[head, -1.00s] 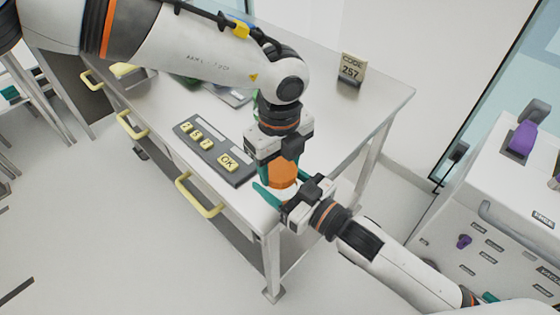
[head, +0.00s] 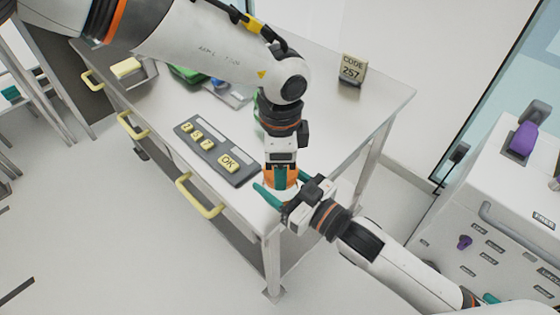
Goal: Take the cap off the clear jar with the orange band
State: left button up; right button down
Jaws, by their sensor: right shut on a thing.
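The jar stands at the table's front right corner, mostly hidden by my grippers. Its orange band (head: 293,175) shows between them, with a pale part of the jar below. My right gripper (head: 284,190) comes in from the lower right and is shut on the jar, with teal fingers around it. My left gripper (head: 280,176) points down from above at the top of the jar, one teal finger in front of the orange. The cap is hidden, so I cannot tell whether the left fingers are closed on it.
A grey keypad (head: 217,152) with yellow keys lies left of the jar. A code block (head: 352,69) stands at the back right of the table (head: 385,92). A green object (head: 187,75) and a yellow block (head: 126,67) are at the back left. A white cabinet (head: 500,205) stands at right.

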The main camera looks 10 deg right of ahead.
pick_arm(q)
jog(key=shift+r, duration=0.3)
jog(key=shift+r, duration=0.8)
